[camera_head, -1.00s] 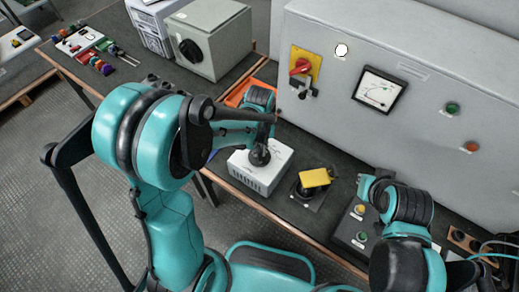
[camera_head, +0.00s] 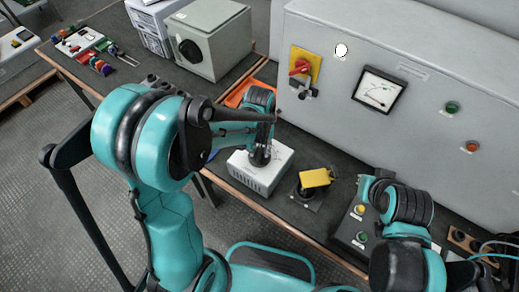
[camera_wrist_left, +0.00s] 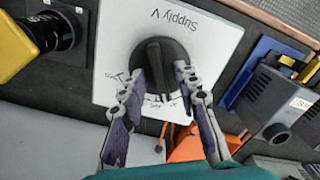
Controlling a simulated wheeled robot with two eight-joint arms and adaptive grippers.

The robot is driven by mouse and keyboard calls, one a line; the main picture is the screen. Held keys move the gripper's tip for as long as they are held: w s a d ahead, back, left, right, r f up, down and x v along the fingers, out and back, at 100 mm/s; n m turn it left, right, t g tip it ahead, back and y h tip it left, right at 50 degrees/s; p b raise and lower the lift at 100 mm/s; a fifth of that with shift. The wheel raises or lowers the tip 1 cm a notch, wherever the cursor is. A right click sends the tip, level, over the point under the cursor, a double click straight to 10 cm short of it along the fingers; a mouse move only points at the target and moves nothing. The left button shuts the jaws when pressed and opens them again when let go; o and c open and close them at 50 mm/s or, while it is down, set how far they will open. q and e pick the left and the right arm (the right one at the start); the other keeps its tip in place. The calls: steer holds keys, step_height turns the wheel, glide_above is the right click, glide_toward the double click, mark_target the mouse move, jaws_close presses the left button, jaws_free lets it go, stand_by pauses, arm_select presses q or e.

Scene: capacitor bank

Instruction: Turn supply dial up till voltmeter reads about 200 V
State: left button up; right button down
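The supply dial is a black round knob (camera_wrist_left: 166,62) on a white box (camera_head: 281,160) labelled "Supply V". My left gripper (camera_wrist_left: 156,80) has its two fingers on opposite sides of the knob, apparently touching it; in the head view the gripper (camera_head: 262,150) hangs over the box and partly hides the knob. The voltmeter (camera_head: 379,90) is a white-faced square meter on the grey cabinet; its needle is too small to read exactly. My right gripper (camera_head: 370,190) is near the push-button box, its fingers not clear.
A yellow-covered switch (camera_head: 315,178) stands right of the supply box. A push-button box (camera_head: 357,226) lies further right. The grey cabinet (camera_head: 440,65) closes off the back, with a red-and-yellow switch (camera_head: 302,67). An orange tray (camera_head: 238,94) is behind the left gripper.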

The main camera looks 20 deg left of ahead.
arm_select(q)
step_height(320, 180, up, 12)
stand_by(0.7)
stand_by(2.0)
steer(key=p, duration=0.1)
glide_above(259, 151)
step_height(259, 151, down, 4)
steer(key=shift+d+f, duration=0.1)
step_height(259, 151, down, 7)
steer(key=b, duration=0.2)
steer(key=shift+s+f+b, duration=0.1)
steer(key=shift+f+b, duration=0.1)
steer(key=shift+b, duration=0.2)
